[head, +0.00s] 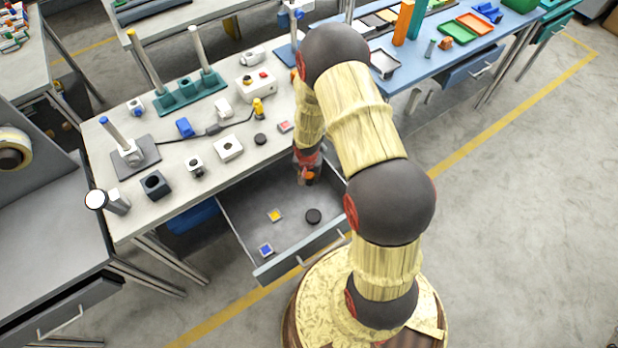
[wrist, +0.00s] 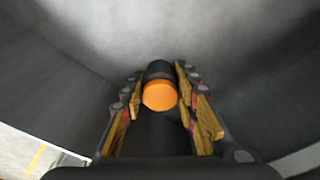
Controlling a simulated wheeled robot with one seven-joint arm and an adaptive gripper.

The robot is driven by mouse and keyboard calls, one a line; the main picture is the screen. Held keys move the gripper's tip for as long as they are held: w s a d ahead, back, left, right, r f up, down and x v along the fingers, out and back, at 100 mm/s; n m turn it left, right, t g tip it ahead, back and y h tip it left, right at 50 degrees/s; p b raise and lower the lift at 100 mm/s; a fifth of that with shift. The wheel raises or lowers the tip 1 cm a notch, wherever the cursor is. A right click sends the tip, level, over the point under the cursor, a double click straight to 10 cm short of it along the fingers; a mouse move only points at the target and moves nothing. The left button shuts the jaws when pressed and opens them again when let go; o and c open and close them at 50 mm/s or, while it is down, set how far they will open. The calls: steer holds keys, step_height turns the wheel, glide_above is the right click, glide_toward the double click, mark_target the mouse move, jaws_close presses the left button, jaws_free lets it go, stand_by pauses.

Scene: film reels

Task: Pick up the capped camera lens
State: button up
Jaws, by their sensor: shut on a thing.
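A short black cylinder with an orange end, which looks like the capped camera lens (wrist: 159,96), sits between the fingers of my gripper (wrist: 160,82) in the wrist view. The fingers are shut on its sides, and the orange end faces the wrist camera. In the head view my gripper (head: 308,178) reaches down into the back right part of the open drawer (head: 240,207). A bit of orange shows at its tip there, and my arm hides part of that area. I cannot tell whether the lens touches the drawer floor.
Drawer walls surround my gripper. The bench above (head: 140,208) holds several small parts, including a white block (head: 228,148) and a black disc (head: 260,139).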

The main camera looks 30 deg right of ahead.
steer(key=c, duration=0.5)
steer(key=shift+r, duration=0.15)
